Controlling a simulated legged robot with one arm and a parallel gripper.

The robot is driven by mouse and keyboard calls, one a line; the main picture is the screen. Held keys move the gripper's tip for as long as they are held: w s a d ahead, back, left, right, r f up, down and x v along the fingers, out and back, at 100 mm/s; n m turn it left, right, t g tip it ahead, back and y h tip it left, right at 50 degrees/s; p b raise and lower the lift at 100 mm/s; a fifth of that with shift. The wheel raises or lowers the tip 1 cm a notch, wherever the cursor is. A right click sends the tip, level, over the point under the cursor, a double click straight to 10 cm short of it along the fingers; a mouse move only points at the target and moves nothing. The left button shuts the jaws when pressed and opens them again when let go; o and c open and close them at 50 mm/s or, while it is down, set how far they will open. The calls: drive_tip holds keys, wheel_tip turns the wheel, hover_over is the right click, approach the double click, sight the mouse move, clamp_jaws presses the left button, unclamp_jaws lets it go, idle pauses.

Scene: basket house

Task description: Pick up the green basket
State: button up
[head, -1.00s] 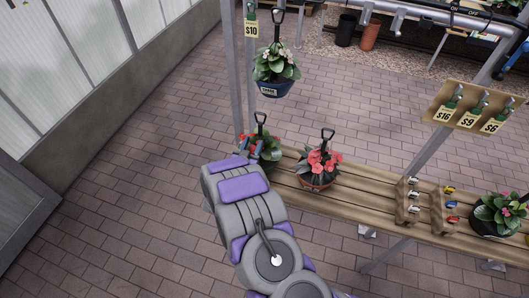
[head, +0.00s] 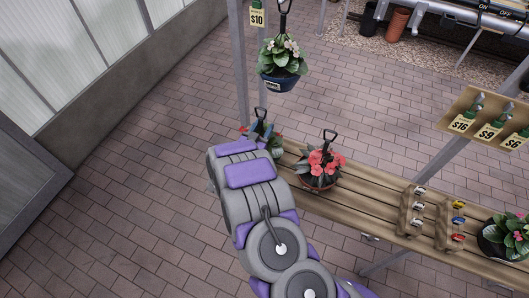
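A plant in what looks like a green basket (head: 274,144) with a black upright handle stands at the left end of the wooden bench. My purple and grey arm covers much of it, so its pot shows only in part. My arm reaches up from the bottom of the head view to this basket. Small blue and red bits beside the leaves may be part of my gripper. The rest of my gripper is hidden behind my arm, so I cannot tell whether it touches the basket.
A red-flowered basket (head: 320,168) stands just right on the wooden bench (head: 365,205). A blue basket (head: 277,82) with white flowers hangs above. A dark basket (head: 493,240) is at far right. A price board (head: 480,112) is upper right. The brick floor at left is clear.

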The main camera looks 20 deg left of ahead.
drive_tip(key=shift+w+a+f, duration=0.1)
drive_tip(key=shift+a+f, duration=0.05)
drive_tip(key=shift+a, duration=0.05)
drive_tip(key=c, duration=0.3)
drive_tip(key=shift+a, duration=0.35)
drive_tip(key=c, duration=0.3)
drive_tip(key=shift+d, duration=0.1)
clamp_jaws()
drive_tip(key=shift+d, duration=0.2)
drive_tip(key=shift+a, duration=0.1)
